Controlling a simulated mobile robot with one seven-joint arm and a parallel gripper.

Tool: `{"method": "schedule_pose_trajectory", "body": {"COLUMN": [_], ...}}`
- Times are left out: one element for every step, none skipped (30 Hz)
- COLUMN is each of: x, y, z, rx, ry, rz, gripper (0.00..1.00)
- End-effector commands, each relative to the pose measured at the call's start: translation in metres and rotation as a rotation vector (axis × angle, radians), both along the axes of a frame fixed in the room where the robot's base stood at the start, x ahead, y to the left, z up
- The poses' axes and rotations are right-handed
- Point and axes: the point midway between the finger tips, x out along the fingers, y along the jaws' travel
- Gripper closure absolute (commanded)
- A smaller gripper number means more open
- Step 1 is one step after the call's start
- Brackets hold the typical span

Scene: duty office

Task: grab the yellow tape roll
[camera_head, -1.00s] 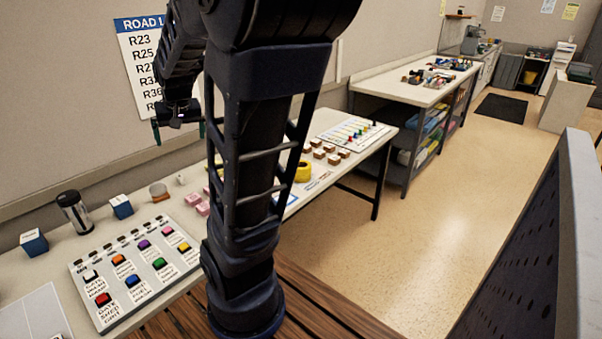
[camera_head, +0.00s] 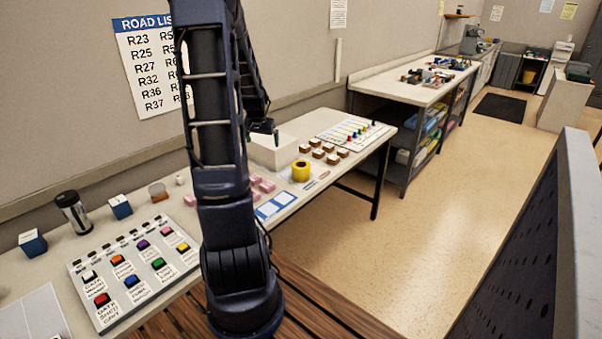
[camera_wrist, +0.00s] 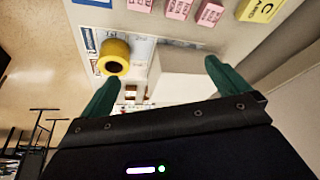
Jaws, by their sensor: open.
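The yellow tape roll (camera_head: 301,170) sits on the white table (camera_head: 345,185), right of my arm in the head view. In the wrist view the tape roll (camera_wrist: 114,57) shows its dark centre hole and lies at the upper left, beyond my left fingertip. My gripper (camera_wrist: 158,75) is open, with two green fingers spread apart and nothing between them but the view of a white box below. In the head view my gripper (camera_head: 264,136) hangs above the white box, left of the tape roll, partly hidden by my arm.
The white box (camera_head: 273,152) stands close beside the tape roll. Pink blocks (camera_head: 263,185), a blue-and-white card (camera_head: 274,206) and several brown-and-white blocks (camera_head: 324,152) lie around it. A button panel (camera_head: 135,270) is at the left. A wall bounds the table's back.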

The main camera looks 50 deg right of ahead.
Motion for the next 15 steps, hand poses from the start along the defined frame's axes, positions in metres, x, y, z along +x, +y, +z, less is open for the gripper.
{"method": "schedule_pose_trajectory", "body": {"x": [-0.008, -0.013, -0.019, -0.025, -0.03, -0.037, -0.042, -0.046, -0.053, -0.057, -0.061, -0.065, -0.068, -0.07, -0.072], "y": [-0.019, -0.03, -0.045, -0.055, -0.065, -0.077, -0.086, -0.093, -0.102, -0.108, -0.113, -0.119, -0.123, -0.126, -0.129], "z": [-0.015, -0.023, -0.032, -0.04, -0.048, -0.056, -0.063, -0.069, -0.076, -0.081, -0.085, -0.09, -0.093, -0.095, -0.097], "rx": [-0.001, -0.004, -0.008, -0.011, -0.014, -0.019, -0.022, -0.025, -0.028, -0.031, -0.033, -0.037, -0.038, -0.039, -0.041], "ry": [0.009, 0.013, 0.016, 0.02, 0.023, 0.026, 0.03, 0.031, 0.035, 0.037, 0.039, 0.04, 0.041, 0.043, 0.044], "rz": [-0.038, -0.059, -0.087, -0.109, -0.128, -0.151, -0.168, -0.182, -0.202, -0.214, -0.225, -0.237, -0.244, -0.25, -0.255], "gripper": [0.0, 0.0, 0.0, 0.0, 0.0, 0.0, 0.0, 0.0, 0.0, 0.0, 0.0, 0.0, 0.0, 0.0, 0.0]}}
